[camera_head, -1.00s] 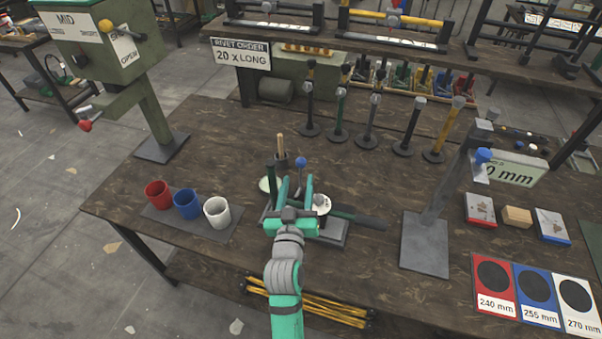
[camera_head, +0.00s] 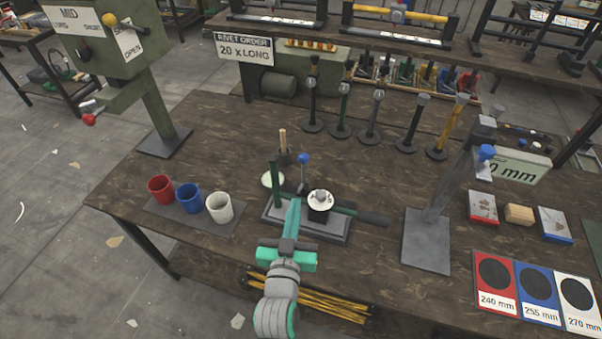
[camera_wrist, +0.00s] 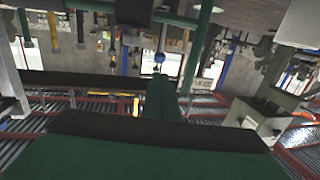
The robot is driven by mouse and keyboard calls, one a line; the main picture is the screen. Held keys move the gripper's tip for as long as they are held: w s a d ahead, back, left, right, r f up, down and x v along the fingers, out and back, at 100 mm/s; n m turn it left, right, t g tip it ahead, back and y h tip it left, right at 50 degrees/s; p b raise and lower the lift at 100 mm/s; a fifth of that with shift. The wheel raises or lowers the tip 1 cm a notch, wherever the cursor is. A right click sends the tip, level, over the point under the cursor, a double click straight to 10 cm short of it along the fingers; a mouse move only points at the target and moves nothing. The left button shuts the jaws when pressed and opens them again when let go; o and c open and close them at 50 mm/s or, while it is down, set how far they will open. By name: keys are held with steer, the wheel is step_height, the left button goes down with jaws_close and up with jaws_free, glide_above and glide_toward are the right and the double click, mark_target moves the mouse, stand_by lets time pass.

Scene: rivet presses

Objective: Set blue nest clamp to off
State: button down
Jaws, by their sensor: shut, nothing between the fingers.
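The blue-knobbed clamp lever (camera_head: 303,159) stands nearly upright at the back of the grey fixture plate (camera_head: 330,234) on the bench. A dark green post (camera_head: 276,184) and a white-topped round piece (camera_head: 320,197) are on the same fixture. My gripper (camera_head: 294,203) is shut and empty, its green fingers together over the plate's front part, short of the blue knob in the head view. In the wrist view the closed fingers (camera_wrist: 161,98) point towards a blue ball (camera_wrist: 159,58), with a gap in the picture. The lever's foot is partly hidden. I cannot read an on or off mark.
Red (camera_head: 161,189), blue (camera_head: 188,198) and white (camera_head: 219,207) cups stand left of the fixture. A dark green handle (camera_head: 365,215) reaches right. A grey press stand (camera_head: 427,240) is further right. Several upright tools stand behind.

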glide_toward(303, 162)
steer(key=w, duration=0.5)
steer(key=shift+w+d, duration=0.1)
steer(key=shift+d, duration=0.2)
steer(key=shift+w+f, duration=0.1)
steer(key=shift+w, duration=0.45)
steer(key=shift+d, duration=0.1)
